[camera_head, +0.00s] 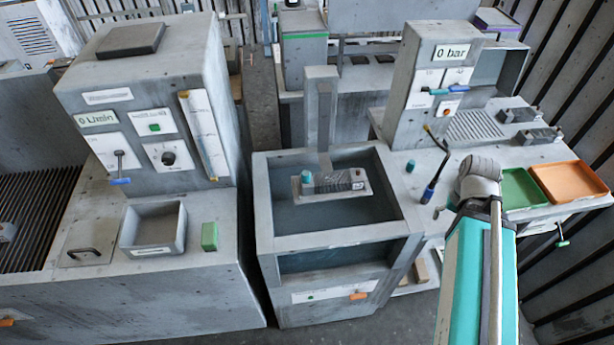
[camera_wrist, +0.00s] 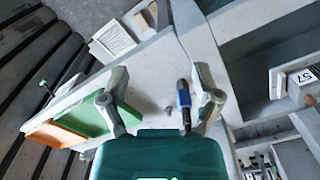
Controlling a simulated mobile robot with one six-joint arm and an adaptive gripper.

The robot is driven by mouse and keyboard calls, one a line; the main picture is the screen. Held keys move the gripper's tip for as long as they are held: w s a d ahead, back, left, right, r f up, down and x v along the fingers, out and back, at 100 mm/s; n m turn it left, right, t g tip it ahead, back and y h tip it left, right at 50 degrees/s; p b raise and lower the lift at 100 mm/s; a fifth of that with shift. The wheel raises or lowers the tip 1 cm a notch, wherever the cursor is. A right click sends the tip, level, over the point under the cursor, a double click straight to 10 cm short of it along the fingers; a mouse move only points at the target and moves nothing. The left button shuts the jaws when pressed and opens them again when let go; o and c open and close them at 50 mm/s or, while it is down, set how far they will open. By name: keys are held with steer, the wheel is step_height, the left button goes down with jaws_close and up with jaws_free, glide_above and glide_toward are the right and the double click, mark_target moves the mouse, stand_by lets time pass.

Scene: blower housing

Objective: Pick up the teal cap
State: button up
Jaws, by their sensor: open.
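A small teal cap-like piece (camera_head: 306,177) stands on the left end of a grey block on a plate over the open tank in the head view. A second small teal piece (camera_head: 410,166) stands on the right bench; I cannot tell which is the cap. Neither shows clearly in the wrist view. My gripper (camera_wrist: 160,75) is open in the wrist view, fingers spread above the right bench, nothing between them gripped. In the head view my arm stands over that bench, right of both teal pieces; the fingers cannot be made out there.
A blue-handled tool (camera_head: 430,188) stands on the right bench, near the gripper; it also shows in the wrist view (camera_wrist: 184,98). A green tray (camera_head: 521,190) and an orange tray (camera_head: 570,180) lie right. The tank (camera_head: 335,238) has raised walls and a post (camera_head: 323,115) behind the block.

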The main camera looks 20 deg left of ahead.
steer(key=w+a+r+m+p, duration=0.3)
steer(key=w+a, duration=0.2)
steer(key=a, duration=0.5)
step_height(320, 180, up, 8)
steer(key=f+m+p, duration=0.1)
steer(key=m+p, duration=0.6)
steer(key=m, duration=0.2)
glide_above(306, 172)
steer(key=shift+w+a+r, duration=0.1)
steer(key=shift+a+r, duration=0.05)
steer(key=shift+r, duration=0.05)
step_height(306, 172, down, 9)
steer(key=b, duration=0.8)
steer(key=shift+r, duration=0.2)
steer(key=shift+f, duration=0.1)
